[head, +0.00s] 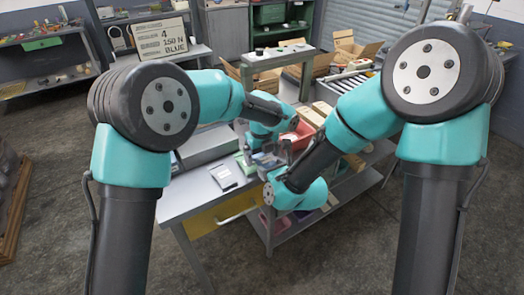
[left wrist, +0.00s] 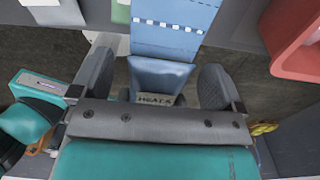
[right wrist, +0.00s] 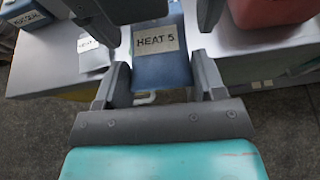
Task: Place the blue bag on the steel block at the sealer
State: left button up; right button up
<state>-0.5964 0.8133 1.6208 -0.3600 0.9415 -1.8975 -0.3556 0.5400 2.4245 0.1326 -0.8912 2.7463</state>
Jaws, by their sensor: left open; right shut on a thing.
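The blue bag (right wrist: 158,68) carries a pale HEAT 5 label and hangs between the fingers of my right gripper (right wrist: 160,80), which is shut on it. The bag also shows in the left wrist view (left wrist: 160,75), between the spread fingers of my left gripper (left wrist: 155,85), which is open around it. I cannot tell whether the left fingers touch it. In the head view the bag (head: 262,160) is small and partly hidden by both wrists, above the bench. The steel block and sealer cannot be made out with certainty.
A pale labelled packet (head: 225,177) lies on the grey bench (head: 190,196), left of the grippers. A red bin (right wrist: 265,38) stands close on the right. A blue labelled object (right wrist: 25,18) is at upper left. A light-blue panel (left wrist: 165,28) with white dashes lies beyond the bag.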

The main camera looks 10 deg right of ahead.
pick_arm(q)
jog(key=c, duration=1)
jog(key=shift+c, duration=0.6)
pick_arm(e)
jog(key=o, duration=1.1)
